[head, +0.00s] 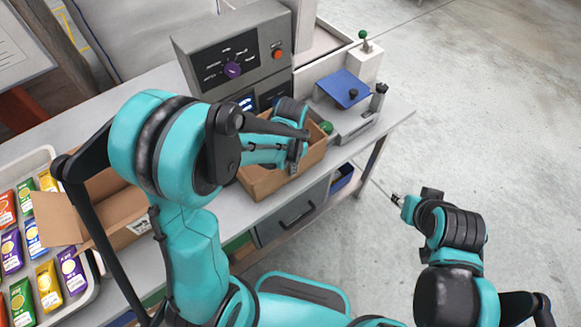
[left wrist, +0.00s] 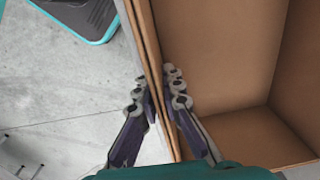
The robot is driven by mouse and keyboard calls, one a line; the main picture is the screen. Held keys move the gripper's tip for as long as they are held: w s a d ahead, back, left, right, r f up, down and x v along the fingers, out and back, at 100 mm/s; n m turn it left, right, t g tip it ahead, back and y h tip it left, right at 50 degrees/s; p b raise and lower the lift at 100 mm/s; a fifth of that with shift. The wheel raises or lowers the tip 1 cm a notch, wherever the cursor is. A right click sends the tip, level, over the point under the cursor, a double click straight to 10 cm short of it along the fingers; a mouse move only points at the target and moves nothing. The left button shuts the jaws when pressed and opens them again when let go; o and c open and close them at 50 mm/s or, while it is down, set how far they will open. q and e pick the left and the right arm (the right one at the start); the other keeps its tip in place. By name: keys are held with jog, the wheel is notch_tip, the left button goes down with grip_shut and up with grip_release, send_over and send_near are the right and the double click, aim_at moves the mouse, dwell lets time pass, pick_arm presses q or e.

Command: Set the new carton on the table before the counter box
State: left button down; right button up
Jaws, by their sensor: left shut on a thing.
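An open brown carton (head: 262,184) is at the table's (head: 230,205) front edge, before the grey counter box (head: 213,68) with a purple knob. I cannot tell whether its base touches the table. My left gripper (head: 295,158) is shut on the carton's near wall; in the left wrist view the fingers (left wrist: 160,92) pinch the wall (left wrist: 148,50) from both sides. The carton's inside (left wrist: 225,50) looks empty there. My left arm hides part of the carton. My right gripper (head: 395,198) is off the table over the floor, too small to read.
Another open carton (head: 115,215) stands at the left, partly behind my left arm. A tray (head: 88,296) of several coloured packets is beside it. A scale with a blue plate (head: 342,88) and a post with a green knob (head: 364,58) stand right of the counter box. The right floor is clear.

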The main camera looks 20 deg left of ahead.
pick_arm(q)
jog(key=c, duration=2.1)
grip_release()
jog(key=shift+f, duration=0.2)
jog(key=o, duration=0.4)
jog(key=shift+r, duration=0.2)
jog(key=shift+r, duration=0.3)
notch_tip(320, 180, up, 11)
jog(key=p, duration=0.3)
jog(key=shift+s+r+p, duration=0.1)
jog(key=shift+r+p, duration=0.1)
jog(key=shift+p, duration=0.1)
jog(key=s+a+r+n+t, duration=0.1)
jog(key=s+r+n+t, duration=0.1)
jog(key=s, duration=0.1)
jog(key=s+a+r+n+t, duration=0.2)
jog(key=s+n, duration=0.1)
jog(key=s+a+r+n+t, duration=0.1)
jog(key=s+r+n+t, duration=0.1)
jog(key=s+t, duration=0.1)
jog(key=shift+s+a+r+n, duration=0.25)
jog(key=shift+s+a+n, duration=0.1)
jog(key=shift+s, duration=0.2)
